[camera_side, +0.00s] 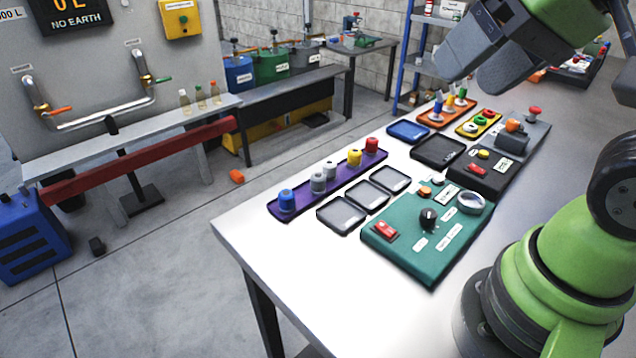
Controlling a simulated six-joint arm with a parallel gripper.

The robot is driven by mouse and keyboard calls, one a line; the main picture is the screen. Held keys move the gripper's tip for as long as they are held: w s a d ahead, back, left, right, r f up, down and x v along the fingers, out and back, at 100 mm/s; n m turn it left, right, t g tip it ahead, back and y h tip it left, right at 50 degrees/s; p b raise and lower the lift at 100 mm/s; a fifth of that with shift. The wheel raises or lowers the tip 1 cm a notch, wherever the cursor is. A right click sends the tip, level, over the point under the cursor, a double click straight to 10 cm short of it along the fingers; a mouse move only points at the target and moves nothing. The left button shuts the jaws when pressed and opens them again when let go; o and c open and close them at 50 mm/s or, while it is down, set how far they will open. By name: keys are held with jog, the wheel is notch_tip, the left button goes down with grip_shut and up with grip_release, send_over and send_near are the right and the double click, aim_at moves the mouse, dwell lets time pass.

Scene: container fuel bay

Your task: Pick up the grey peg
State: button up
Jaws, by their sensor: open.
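A purple tray (302,208) on the white table holds a row of coloured pegs. Two greyish pegs stand upright between the blue peg and the yellow peg: one grey peg (318,184) beside the blue one, and a paler grey peg (330,171) behind it. I cannot tell for sure which one the task names. My gripper (472,76) is at the top right, open and empty. It is above the table, well up and to the right of the tray, touching no peg.
The blue peg (287,200), yellow peg (354,158) and red peg (371,146) share the tray. Shallow dark trays (341,216) and a green control panel (425,262) lie to its right. The table's near left corner (235,228) is clear.

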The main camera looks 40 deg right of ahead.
jog(key=w+d+f+m+g+h, duration=0.2)
jog(key=w, duration=0.6)
jog(key=m+g+h, duration=0.1)
jog(key=h, duration=0.1)
send_over(318, 176)
jog(key=s, duration=0.2)
jog(key=f, duration=2.1)
jog(key=shift+a+f, duration=0.35)
jog(key=shift+f, duration=0.05)
jog(key=shift+m, duration=0.3)
jog(key=shift+a+x, duration=0.2)
jog(key=shift+x, duration=2.8)
jog(key=shift+w, duration=0.1)
jog(key=shift+c, duration=0.3)
jog(key=c, duration=1)
